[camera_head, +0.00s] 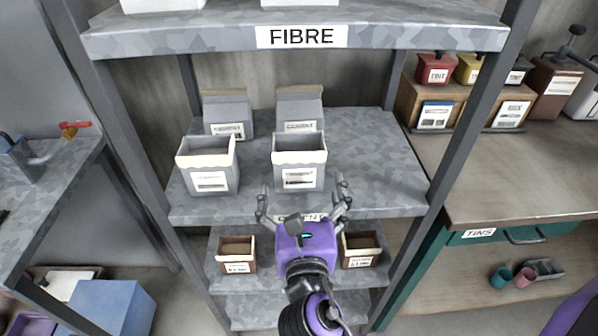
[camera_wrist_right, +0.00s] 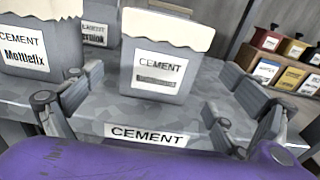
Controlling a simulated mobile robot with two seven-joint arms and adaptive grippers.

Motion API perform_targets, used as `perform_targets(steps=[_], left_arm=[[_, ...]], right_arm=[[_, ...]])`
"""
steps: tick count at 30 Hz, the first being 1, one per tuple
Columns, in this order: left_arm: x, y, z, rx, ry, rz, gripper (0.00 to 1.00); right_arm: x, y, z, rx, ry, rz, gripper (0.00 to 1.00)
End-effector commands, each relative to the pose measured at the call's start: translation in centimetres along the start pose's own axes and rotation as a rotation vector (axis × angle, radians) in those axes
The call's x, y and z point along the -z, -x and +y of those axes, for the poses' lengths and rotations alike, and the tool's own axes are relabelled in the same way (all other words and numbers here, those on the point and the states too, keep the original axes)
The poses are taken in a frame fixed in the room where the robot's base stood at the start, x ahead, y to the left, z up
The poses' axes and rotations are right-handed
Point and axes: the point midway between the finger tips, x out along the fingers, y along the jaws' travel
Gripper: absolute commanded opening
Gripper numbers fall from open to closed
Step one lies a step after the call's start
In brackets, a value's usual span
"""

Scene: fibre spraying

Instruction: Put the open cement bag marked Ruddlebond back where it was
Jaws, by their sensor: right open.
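On the shelf marked CEMENT (camera_head: 385,195), an open grey bag (camera_head: 299,165) with a cream rim stands upright at front right; it also shows in the right wrist view (camera_wrist_right: 158,60). The name under CEMENT on its label is too blurred to read, so I cannot confirm Ruddlebond. My right gripper (camera_head: 303,187) is open and empty, its fingers spread in front of this bag, apart from it. A second open bag (camera_head: 208,168) stands at front left; the wrist view reads it as Mottlefix (camera_wrist_right: 35,50). My left gripper is out of view.
Two more grey bags stand behind, left (camera_head: 228,116) and right (camera_head: 299,107). The shelf's right side is bare. Upright posts flank it, and the FIBRE shelf (camera_head: 200,37) is above. Two small boxes, left (camera_head: 236,254) and right (camera_head: 361,250), sit below. A tins counter (camera_head: 500,180) stands right.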

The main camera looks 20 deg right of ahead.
Motion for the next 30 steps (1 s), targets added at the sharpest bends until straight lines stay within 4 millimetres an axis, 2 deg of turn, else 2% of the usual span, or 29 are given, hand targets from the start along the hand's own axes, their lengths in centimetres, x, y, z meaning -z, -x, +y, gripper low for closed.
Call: perform_targets(steps=[3,9,17,20,23,26,30], left_arm=[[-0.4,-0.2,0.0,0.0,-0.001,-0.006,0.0],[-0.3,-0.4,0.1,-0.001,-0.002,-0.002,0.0],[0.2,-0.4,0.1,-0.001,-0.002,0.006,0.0],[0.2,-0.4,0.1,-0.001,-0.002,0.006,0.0],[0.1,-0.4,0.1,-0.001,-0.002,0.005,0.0],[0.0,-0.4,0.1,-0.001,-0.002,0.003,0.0],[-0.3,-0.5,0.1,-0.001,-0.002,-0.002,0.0]], right_arm=[[0.2,2.4,0.0,0.0,-0.002,0.005,0.96],[0.1,4.7,0.0,0.0,0.0,0.002,0.96],[0.0,5.1,0.0,0.0,0.0,-0.001,0.96],[0.5,5.1,0.0,-0.004,-0.02,0.012,0.96],[3.4,5.4,-0.2,-0.018,-0.138,0.08,0.96],[9.0,6.5,-0.8,-0.018,-0.401,0.221,0.96],[18.9,10.3,-2.8,0.104,-0.946,0.469,0.96]])
